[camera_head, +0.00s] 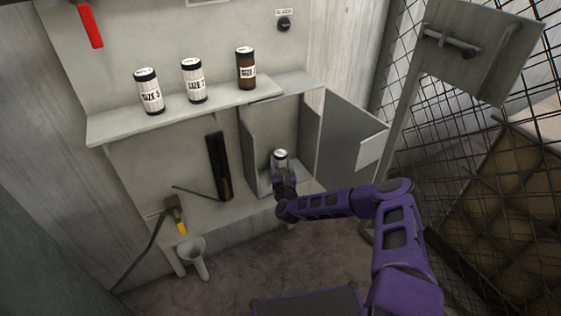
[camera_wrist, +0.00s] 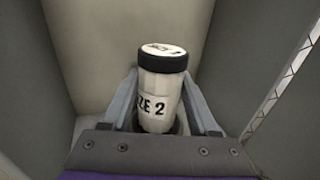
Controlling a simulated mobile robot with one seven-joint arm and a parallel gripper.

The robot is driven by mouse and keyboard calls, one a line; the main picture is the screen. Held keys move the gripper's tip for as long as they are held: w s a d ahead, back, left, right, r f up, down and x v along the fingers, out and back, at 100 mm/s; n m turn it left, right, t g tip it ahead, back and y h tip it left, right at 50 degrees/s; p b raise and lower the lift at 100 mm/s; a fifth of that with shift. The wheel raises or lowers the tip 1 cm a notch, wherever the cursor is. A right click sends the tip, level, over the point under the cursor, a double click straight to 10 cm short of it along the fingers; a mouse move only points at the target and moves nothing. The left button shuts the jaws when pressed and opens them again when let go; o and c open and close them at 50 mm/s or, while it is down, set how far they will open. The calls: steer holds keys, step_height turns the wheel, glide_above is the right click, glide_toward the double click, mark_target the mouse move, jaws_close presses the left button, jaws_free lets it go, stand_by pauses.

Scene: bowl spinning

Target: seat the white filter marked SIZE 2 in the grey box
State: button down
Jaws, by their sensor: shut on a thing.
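The white filter marked SIZE 2 (camera_wrist: 161,95) stands between the two fingers of my gripper (camera_wrist: 162,105) in the wrist view. It has a black band near its top and a label reading "ZE 2". My gripper is shut on it. In the head view the filter (camera_head: 280,157) is inside the open grey box (camera_head: 253,143), low and near the floor of the box, with my gripper (camera_head: 282,172) at its front. The filter's lower end is hidden by the gripper, so I cannot tell whether it touches a seat.
The box door (camera_head: 345,128) hangs open to the right. On the shelf (camera_head: 190,108) stand two white filters (camera_head: 149,91) (camera_head: 194,80) and a brown one (camera_head: 246,69). A wire mesh (camera_head: 470,130) stands at right.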

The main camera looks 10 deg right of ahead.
steer(key=shift+f, duration=0.5)
stand_by(0.3)
steer(key=shift+c, duration=0.4)
jaws_free()
steer(key=shift+s, duration=0.1)
steer(key=s+a+p, duration=0.1)
steer(key=s, duration=1.6)
steer(key=shift+s+p, duration=0.15)
steer(key=shift+p, duration=0.15)
